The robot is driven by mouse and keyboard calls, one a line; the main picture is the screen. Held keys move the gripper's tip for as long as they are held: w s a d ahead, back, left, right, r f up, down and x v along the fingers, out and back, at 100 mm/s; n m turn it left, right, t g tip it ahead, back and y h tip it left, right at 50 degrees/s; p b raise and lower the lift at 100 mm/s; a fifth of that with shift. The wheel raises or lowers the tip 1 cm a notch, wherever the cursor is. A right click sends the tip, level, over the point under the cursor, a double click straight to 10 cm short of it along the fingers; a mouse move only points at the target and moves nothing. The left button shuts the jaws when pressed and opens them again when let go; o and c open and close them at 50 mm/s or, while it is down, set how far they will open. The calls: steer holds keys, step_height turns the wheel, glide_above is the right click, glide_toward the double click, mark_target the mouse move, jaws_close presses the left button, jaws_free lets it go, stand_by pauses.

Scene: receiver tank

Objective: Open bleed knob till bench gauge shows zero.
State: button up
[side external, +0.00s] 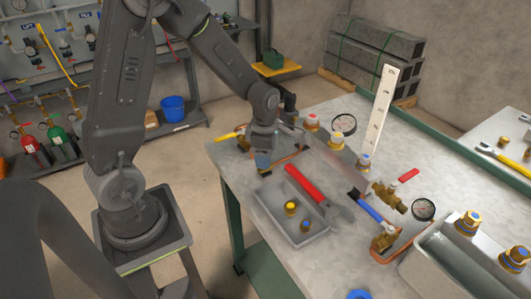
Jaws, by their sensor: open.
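My gripper (263,162) points down over the left part of the grey bench (288,262). It is open, and a small blue and brass-coloured patch shows at its tips; I cannot tell what that is. I cannot tell which is the bleed knob. One round white-faced gauge (344,124) is near the back and another (423,209) is at the right. Their needles are too small to read.
A white upright strip (379,118) stands behind the knobs. A blue-handled valve (370,210) and a metal tank (445,262) are at right.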

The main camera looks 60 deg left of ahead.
steer(key=shift+c, duration=0.5)
steer(key=c, duration=0.8)
steer(key=shift+c, duration=0.2)
steer(key=shift+m, duration=0.3)
